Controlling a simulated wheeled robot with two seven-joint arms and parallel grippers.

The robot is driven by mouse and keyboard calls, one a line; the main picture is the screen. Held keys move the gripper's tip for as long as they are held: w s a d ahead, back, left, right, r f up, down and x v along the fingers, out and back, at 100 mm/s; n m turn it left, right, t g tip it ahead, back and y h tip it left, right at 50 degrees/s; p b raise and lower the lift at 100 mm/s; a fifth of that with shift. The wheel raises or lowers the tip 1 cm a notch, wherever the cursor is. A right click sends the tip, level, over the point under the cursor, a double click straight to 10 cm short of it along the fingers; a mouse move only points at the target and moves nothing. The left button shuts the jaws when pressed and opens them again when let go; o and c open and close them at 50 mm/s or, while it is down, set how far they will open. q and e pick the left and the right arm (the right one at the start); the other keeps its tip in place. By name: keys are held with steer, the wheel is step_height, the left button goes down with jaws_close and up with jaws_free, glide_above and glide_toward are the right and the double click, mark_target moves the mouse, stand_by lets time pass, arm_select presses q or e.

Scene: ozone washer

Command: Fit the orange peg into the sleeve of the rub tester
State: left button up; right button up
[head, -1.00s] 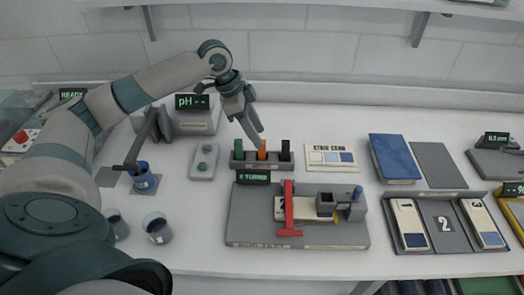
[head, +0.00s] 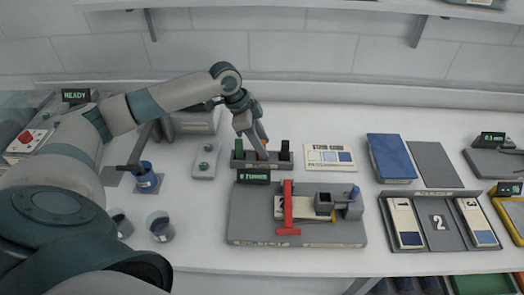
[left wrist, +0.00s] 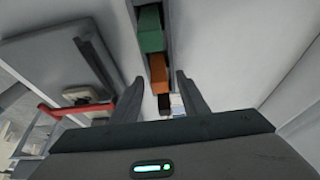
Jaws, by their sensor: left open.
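The orange peg (head: 262,155) stands in a dark rack (head: 244,166) between a green peg (head: 239,149) and a dark peg (head: 284,150). My left gripper (head: 262,141) is open just above the orange peg and partly hides it. In the left wrist view the orange peg (left wrist: 158,75) lies ahead of the open fingers (left wrist: 171,95), with the green peg (left wrist: 150,30) beyond it. The rub tester (head: 290,232) is in front of the rack, with a red bar (head: 288,208) and a grey block (head: 350,207) that may be its sleeve. My right gripper is not in view.
Cups (head: 160,228) stand at the front left. Numbered cards lie on a grey tray (head: 440,227).

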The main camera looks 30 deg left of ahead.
arm_select(q)
jaws_close()
steer(key=shift+r, duration=0.15)
steer(key=shift+r, duration=0.25)
step_height(320, 180, up, 8)
steer(key=b, duration=0.2)
steer(key=shift+r+b, duration=0.15)
steer(key=shift+b, duration=0.25)
steer(key=shift+r, duration=0.5)
